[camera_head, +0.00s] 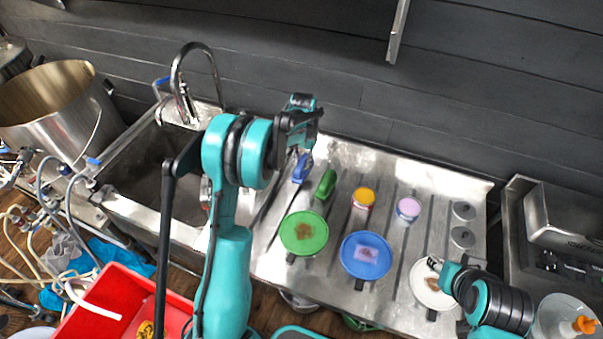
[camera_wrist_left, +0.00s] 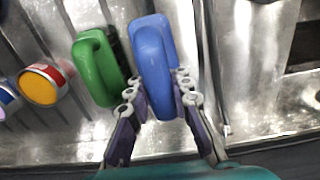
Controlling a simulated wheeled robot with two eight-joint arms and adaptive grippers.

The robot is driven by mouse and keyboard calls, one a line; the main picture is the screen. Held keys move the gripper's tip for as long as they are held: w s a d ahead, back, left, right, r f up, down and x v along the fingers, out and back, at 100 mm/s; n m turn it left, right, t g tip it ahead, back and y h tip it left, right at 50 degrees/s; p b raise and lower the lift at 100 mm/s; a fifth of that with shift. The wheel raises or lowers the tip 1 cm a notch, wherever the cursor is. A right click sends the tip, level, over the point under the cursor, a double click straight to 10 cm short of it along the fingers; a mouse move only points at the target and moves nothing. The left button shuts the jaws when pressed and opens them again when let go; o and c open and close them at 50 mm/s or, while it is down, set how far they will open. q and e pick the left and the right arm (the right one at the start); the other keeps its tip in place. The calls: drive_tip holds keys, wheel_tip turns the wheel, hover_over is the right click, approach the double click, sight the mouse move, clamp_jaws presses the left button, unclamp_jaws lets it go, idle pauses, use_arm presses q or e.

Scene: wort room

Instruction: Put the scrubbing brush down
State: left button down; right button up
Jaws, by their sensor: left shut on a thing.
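A blue scrubbing brush (camera_head: 301,170) is at the left end of the ribbed steel drainboard (camera_head: 459,181). In the left wrist view the blue brush (camera_wrist_left: 153,50) lies between the fingers of my left gripper (camera_wrist_left: 159,92), which is shut on it. In the head view my left gripper (camera_head: 303,148) reaches down from above and partly hides the brush's far end. A green brush (camera_head: 325,184) stands close beside it, and also shows in the left wrist view (camera_wrist_left: 97,68). My right gripper (camera_head: 435,266) is at the white plate; its jaw state is unclear.
The sink (camera_head: 137,170) is left of the drainboard, with a curved tap (camera_head: 177,70) behind. A green plate (camera_head: 303,247), blue plate (camera_head: 347,270) and white plate (camera_head: 421,289) line the front. A yellow-topped tub (camera_head: 363,199) and a pink-topped tub (camera_head: 408,210) stand behind them.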

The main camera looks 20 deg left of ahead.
use_arm(q)
drive_tip(key=shift+a+f, duration=0.25)
drive_tip(key=shift+f, duration=0.2)
wheel_tip(320, 180, down, 4)
drive_tip(key=shift+r+b, duration=0.2)
drive_tip(key=shift+b, duration=0.35)
drive_tip(key=shift+r, duration=0.1)
drive_tip(key=c, duration=1.4)
unclamp_jaws()
drive_tip(key=shift+o, duration=0.2)
